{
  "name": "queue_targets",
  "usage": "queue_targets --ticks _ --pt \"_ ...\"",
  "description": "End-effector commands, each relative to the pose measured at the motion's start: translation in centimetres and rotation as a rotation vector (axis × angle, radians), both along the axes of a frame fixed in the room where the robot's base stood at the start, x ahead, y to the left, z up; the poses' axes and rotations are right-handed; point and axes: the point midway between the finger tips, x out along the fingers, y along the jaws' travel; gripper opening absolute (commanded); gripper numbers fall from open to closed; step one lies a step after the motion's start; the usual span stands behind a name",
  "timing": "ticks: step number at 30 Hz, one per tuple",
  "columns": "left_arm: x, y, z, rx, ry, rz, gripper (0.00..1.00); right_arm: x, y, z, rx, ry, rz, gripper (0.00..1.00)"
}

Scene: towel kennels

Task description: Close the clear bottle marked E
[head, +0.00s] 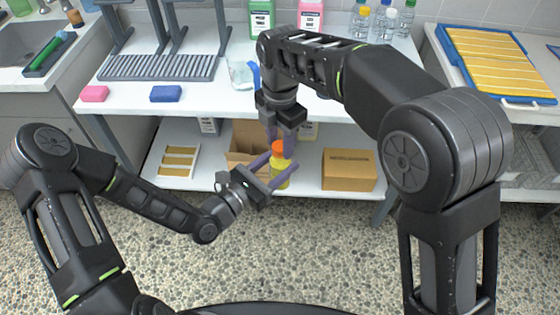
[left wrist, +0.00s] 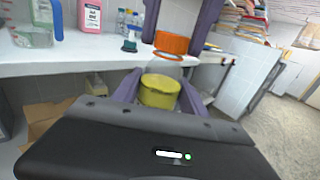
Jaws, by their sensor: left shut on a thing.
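A bottle (head: 283,170) with a yellow lower part is held upright in front of the lower shelf. My left gripper (head: 272,175) is shut on it, with purple fingers on either side. In the left wrist view its yellow part (left wrist: 158,91) shows between the fingers, under a clear upper part. No letter E is readable. An orange cap (head: 278,148) sits at the bottle's top; it also shows in the left wrist view (left wrist: 171,43). My right gripper (head: 281,139) points down from above, its fingers on both sides of the cap. I cannot tell whether they press on it.
Several clear bottles (head: 384,20) with coloured caps stand at the back of the white bench. A cardboard box (head: 349,168) and an open carton (head: 243,141) are on the lower shelf. A jug (head: 242,73), a pink block (head: 94,94) and a blue block (head: 166,94) are on the bench.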

Motion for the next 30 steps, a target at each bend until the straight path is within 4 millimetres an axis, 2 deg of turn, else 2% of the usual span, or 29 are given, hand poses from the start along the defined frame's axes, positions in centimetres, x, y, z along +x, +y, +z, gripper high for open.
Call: queue_targets --ticks 2,13,23,26,30 --pt "0.01 -0.02 0.07 -0.001 -0.002 0.0 0.0 0.0 0.0 0.02 0.0 0.0 0.0 0.31" --pt "0.02 -0.01 0.06 -0.001 -0.002 0.0 0.0 -0.01 0.01 0.03 0.0 0.0 0.0 0.01" --pt "0.02 -0.01 0.06 -0.001 -0.001 0.0 0.0 -0.01 0.0 0.03 0.0 0.0 -0.022 0.0" --pt "0.03 0.0 0.06 -0.001 -0.001 0.0 0.0 -0.01 0.01 0.03 0.0 0.001 -0.112 0.0" --pt "0.03 0.0 0.06 -0.001 -0.001 0.0 0.0 -0.03 0.04 0.03 -0.002 0.001 -0.387 0.0"
